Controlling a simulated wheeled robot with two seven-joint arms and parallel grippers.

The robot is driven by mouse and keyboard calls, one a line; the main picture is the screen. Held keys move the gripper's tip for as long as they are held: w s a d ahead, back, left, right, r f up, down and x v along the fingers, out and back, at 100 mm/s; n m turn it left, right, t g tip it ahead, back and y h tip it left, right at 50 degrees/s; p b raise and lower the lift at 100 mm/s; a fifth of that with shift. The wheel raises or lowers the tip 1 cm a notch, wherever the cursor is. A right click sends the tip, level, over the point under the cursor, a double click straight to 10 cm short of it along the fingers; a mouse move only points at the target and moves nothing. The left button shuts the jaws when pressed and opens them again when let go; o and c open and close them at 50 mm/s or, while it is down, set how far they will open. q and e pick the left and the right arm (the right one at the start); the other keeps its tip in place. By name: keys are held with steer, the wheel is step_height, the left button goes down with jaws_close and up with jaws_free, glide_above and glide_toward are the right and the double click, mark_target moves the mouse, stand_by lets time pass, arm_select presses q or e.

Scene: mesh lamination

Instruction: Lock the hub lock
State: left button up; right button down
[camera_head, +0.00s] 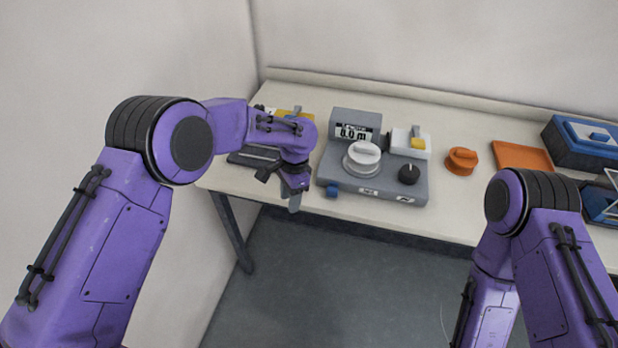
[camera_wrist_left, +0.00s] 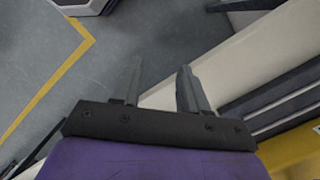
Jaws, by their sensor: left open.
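A grey machine (camera_head: 340,182) stands on the table, with a small display (camera_head: 354,132) at its back. A white round hub with a raised bar (camera_head: 362,158) sits on its top, and a black knob (camera_head: 409,174) is to the right. An orange round piece with a raised bar (camera_head: 462,160) lies apart on the table. I cannot tell for sure which part is the hub lock. My left gripper (camera_head: 294,200) points down at the table's front edge, left of the machine. In the left wrist view its fingers (camera_wrist_left: 160,88) are apart with nothing between them. My right gripper is out of view.
An orange tray (camera_head: 521,156) and blue cases (camera_head: 580,152) are at the right of the table (camera_head: 480,203). A dark flat item (camera_head: 250,157) lies behind my left wrist. The floor in front is clear.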

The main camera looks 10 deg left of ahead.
arm_select(q)
steer(key=s+a+f+n+t+h+b, duration=0.1)
steer(key=s+a+f+n, duration=0.3)
steer(key=s+f, duration=0.6)
steer(key=s+a+f+n+t+h+b, duration=0.1)
steer(key=s+a+f+n+b, duration=0.1)
steer(key=s+f+n, duration=0.75)
steer(key=s+a+n+t+y+b, duration=0.1)
steer(key=s+a+n+y, duration=0.3)
steer(key=s+a, duration=0.9)
steer(key=shift+s+a+f+t, duration=0.15)
steer(key=shift+s+f+t, duration=0.1)
steer(key=shift+s+t, duration=0.8)
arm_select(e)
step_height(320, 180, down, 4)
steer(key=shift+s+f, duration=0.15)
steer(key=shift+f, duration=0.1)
arm_select(q)
steer(key=shift+s, duration=0.15)
